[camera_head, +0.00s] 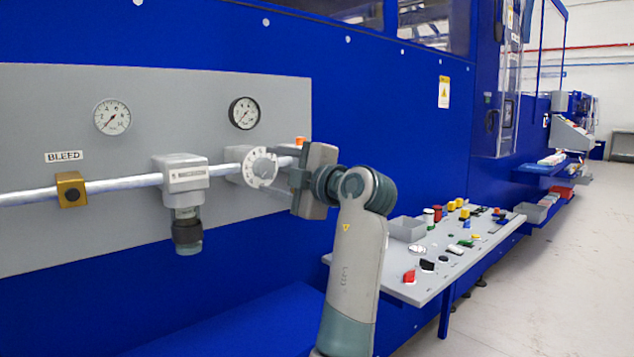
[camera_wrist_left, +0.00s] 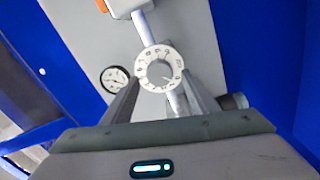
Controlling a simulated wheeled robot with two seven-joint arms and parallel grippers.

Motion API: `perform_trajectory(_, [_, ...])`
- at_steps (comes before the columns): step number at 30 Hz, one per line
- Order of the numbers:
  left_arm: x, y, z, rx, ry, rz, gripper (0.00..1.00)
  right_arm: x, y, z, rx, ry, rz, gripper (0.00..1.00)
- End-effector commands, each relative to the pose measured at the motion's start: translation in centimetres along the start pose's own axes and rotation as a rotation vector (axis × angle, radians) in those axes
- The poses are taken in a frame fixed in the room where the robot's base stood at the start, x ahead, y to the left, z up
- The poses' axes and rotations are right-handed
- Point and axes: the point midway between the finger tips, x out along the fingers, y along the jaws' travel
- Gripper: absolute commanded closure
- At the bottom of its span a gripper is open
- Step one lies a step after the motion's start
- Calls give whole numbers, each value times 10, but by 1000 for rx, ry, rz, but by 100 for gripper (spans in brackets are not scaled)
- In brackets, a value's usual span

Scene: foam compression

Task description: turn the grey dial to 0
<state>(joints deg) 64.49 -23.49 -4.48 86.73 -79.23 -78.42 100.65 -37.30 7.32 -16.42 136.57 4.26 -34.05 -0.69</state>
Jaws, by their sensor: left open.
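The grey dial (camera_head: 260,172) is a round knob inside a white numbered ring, mounted on the pipe on the grey wall panel. In the left wrist view the dial (camera_wrist_left: 160,72) faces me, its ring showing small numerals that I cannot read surely. I cannot tell which number it points to. My left gripper (camera_head: 288,175) is just right of the dial in the head view. In the left wrist view the left gripper (camera_wrist_left: 160,85) has its two fingers spread, one on each side below the dial, with nothing between them. I cannot tell whether they touch it.
Two gauges (camera_head: 112,117) (camera_head: 244,113) sit above the pipe. A grey valve body (camera_head: 183,178) stands left of the dial, and a brass block (camera_head: 71,190) sits under the BLEED label (camera_head: 63,156). A sloped control shelf (camera_head: 440,285) with buttons projects at right. The floor beyond is clear.

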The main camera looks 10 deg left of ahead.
Motion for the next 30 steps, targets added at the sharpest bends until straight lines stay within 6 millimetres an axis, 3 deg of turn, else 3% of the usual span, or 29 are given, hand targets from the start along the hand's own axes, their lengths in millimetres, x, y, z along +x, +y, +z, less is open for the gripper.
perform_trajectory(21, [-132,0,0,-1,-1,2,47,0,-2,-1,0,6,-3,100])
perform_trajectory(30, [-157,-1,0,-1,0,-1,47,0,0,3,1,-14,0,100])
